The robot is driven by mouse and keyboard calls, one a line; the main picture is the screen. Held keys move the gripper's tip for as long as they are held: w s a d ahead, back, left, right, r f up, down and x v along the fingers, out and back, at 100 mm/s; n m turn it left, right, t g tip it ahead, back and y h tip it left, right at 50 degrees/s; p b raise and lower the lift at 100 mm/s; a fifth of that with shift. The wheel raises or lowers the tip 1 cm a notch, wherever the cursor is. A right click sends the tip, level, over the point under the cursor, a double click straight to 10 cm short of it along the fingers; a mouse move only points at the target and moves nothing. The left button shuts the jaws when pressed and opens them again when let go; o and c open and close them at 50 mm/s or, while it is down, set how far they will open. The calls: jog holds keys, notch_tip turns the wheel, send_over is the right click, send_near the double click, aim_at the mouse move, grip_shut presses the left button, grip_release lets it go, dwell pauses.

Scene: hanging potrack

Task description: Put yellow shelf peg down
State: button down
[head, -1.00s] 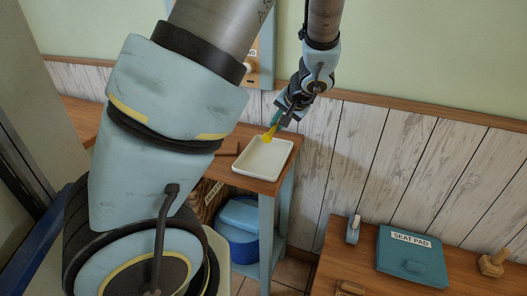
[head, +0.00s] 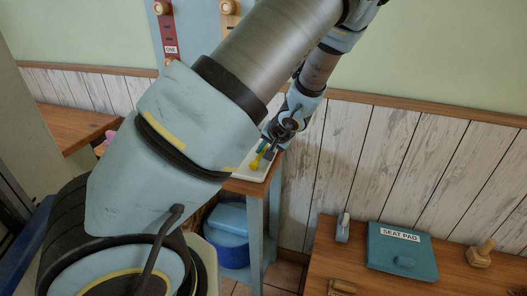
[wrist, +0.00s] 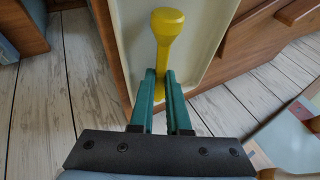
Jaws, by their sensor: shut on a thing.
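The yellow shelf peg (wrist: 166,32) is between the teal fingers of my gripper (wrist: 161,85) in the wrist view. Its wide, flat-ended head points away from the fingers. The white tray (wrist: 205,22) lies behind the peg in the wrist view. In the head view my gripper (head: 267,149) holds the peg (head: 256,161) at the tray (head: 246,174), which my arm mostly hides. I cannot tell whether the peg touches the tray.
The tray is on a small wooden table with blue legs (head: 255,230); a blue bin (head: 228,222) stands below. A whitewashed plank wall (head: 345,150) is close behind.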

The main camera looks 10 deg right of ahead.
jog(key=shift+f, duration=0.2)
jog(key=c, duration=0.9)
grip_release()
jog(key=shift+s, duration=0.1)
jog(key=shift+r, duration=0.1)
jog(key=shift+r, duration=0.2)
jog(key=v, duration=1.2)
jog(key=s+a+r+n+g+h, duration=0.1)
jog(key=s+a+n+g, duration=0.1)
jog(key=a, duration=0.8)
jog(key=s+a+r+n+g+h, duration=0.1)
jog(key=s+a, duration=0.4)
jog(key=a, duration=0.6)
jog(key=n+g+h, duration=0.1)
jog(key=n+g, duration=0.1)
jog(key=shift+s+a+r+n+p, duration=0.25)
jog(key=shift+n+p, duration=0.05)
jog(key=shift+p, duration=0.05)
